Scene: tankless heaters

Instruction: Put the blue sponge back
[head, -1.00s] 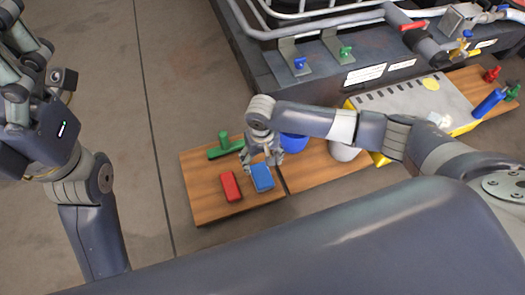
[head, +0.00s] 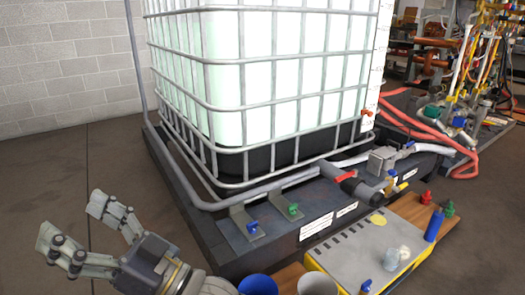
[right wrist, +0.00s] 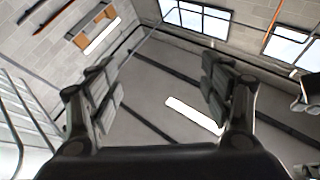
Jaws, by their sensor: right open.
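My right gripper (head: 72,222) is at the lower left of the head view, raised with its fingers spread. The right wrist view shows the same gripper (right wrist: 158,80) open, with nothing between its fingers, only room and windows beyond. The blue sponge is outside both current views. My left gripper is not in view.
A large caged white tank (head: 270,70) stands on a dark base. Blue (head: 258,285) and pale (head: 318,284) containers show at the bottom edge beside a grey-topped yellow box (head: 370,245). A blue bottle (head: 435,225) and small red and green items stand at right.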

